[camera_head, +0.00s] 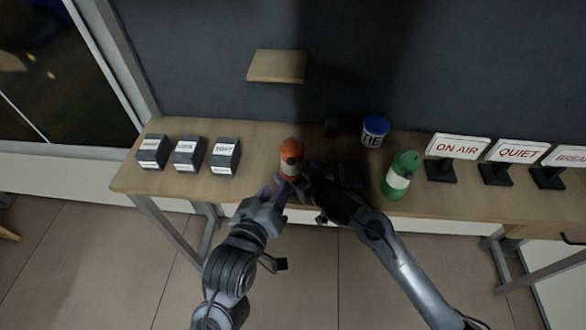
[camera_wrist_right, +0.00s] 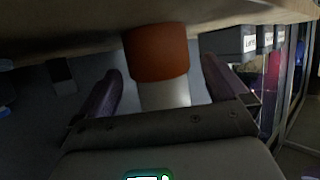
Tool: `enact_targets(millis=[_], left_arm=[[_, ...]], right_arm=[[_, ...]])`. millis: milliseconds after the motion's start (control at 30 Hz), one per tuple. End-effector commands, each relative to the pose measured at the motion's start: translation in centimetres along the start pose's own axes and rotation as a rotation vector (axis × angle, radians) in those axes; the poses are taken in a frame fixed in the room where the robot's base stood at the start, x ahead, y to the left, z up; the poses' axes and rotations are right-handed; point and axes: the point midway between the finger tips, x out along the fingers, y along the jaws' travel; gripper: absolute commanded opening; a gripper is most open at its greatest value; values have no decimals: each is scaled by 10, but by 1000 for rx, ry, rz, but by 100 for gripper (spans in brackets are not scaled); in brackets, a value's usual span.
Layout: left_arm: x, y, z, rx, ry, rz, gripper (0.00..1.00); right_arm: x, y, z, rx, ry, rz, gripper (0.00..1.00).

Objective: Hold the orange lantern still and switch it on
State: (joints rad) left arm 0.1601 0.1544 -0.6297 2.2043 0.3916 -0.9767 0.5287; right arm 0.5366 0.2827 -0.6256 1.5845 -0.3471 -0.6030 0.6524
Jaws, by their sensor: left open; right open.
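The orange lantern (camera_head: 290,152), with a pale band, stands upright on the wooden table near its front edge. My left gripper (camera_head: 277,187) is open at the table's front edge, just in front and to the left of the lantern. My right gripper (camera_head: 306,180) is open, close in front and to the right of it. In the right wrist view, the lantern's orange part (camera_wrist_right: 157,52) and pale part show between the right gripper's two spread fingers (camera_wrist_right: 163,88), with gaps on both sides. The lantern's switch cannot be made out.
Three dark labelled boxes (camera_head: 188,154) stand at left. A green lantern (camera_head: 401,174), a blue can marked TIE (camera_head: 375,130) and a dark block (camera_head: 350,173) are at right, then the ON AIR sign (camera_head: 458,147) and QUIET sign (camera_head: 516,151). A wooden shelf (camera_head: 277,66) is behind.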

Motion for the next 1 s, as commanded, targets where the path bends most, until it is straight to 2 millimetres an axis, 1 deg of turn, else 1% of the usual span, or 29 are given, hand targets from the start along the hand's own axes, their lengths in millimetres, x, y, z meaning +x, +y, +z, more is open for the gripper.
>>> enact_targets(millis=[100, 200, 367, 633, 1000], left_arm=[[0, 0, 0, 0, 0, 0, 43], [0, 0, 0, 0, 0, 0, 43], [0, 0, 0, 0, 0, 0, 43], [0, 0, 0, 0, 0, 0, 43], [0, 0, 0, 0, 0, 0, 43]], right_arm=[[13, 0, -1, 2, 1, 0, 100], [19, 0, 0, 2, 0, 1, 100], [24, 0, 0, 1, 0, 0, 100], [25, 0, 0, 1, 1, 0, 100], [24, 0, 0, 1, 0, 1, 43]])
